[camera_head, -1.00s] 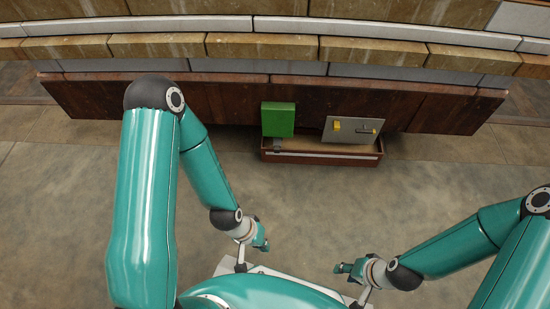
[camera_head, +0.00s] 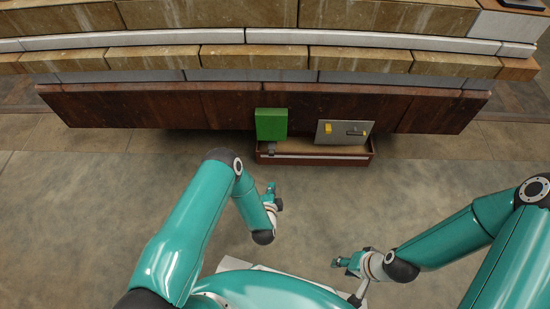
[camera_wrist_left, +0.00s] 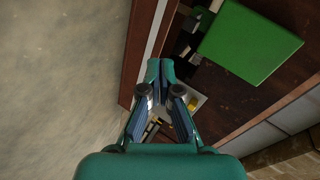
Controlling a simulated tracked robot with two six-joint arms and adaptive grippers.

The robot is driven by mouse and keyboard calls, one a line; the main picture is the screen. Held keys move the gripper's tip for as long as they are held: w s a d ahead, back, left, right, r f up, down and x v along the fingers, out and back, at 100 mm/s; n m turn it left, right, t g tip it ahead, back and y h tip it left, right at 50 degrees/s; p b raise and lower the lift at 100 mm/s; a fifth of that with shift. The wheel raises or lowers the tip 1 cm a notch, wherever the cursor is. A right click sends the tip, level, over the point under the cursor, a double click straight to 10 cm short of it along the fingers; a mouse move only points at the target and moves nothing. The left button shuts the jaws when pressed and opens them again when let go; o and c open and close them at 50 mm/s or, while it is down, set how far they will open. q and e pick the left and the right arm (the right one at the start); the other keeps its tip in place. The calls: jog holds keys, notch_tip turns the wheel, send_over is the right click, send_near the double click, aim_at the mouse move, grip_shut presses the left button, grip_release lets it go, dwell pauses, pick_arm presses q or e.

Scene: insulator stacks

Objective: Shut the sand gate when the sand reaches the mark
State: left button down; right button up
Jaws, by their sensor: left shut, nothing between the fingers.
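A small grey part (camera_head: 269,148) sits under the box. A grey panel (camera_head: 333,141) on the right bears a yellow piece (camera_head: 328,128) and a dark handle (camera_head: 357,131). I cannot make out a sand level or mark. My left gripper (camera_head: 271,188) is shut and empty, in front of the tray and apart from it. In the left wrist view its fingers (camera_wrist_left: 159,68) cover part of the tray beside the green box (camera_wrist_left: 246,42). My right gripper (camera_head: 340,263) is lower right; its jaws are too small to judge.
A long dark brown board (camera_head: 200,107) runs behind the tray, below stacked tan and grey blocks (camera_head: 255,57). The concrete floor (camera_head: 440,180) is clear around the tray's front and right side.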

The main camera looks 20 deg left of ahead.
pick_arm(q)
jog(key=m+t+y, duration=0.1)
jog(key=m, duration=0.1)
jog(key=b, duration=0.6)
send_near(272, 156)
jog(key=shift+t+y, duration=0.3)
jog(key=shift+x, duration=3.6)
jog(key=shift+d+f, duration=0.1)
jog(key=shift+f, duration=0.05)
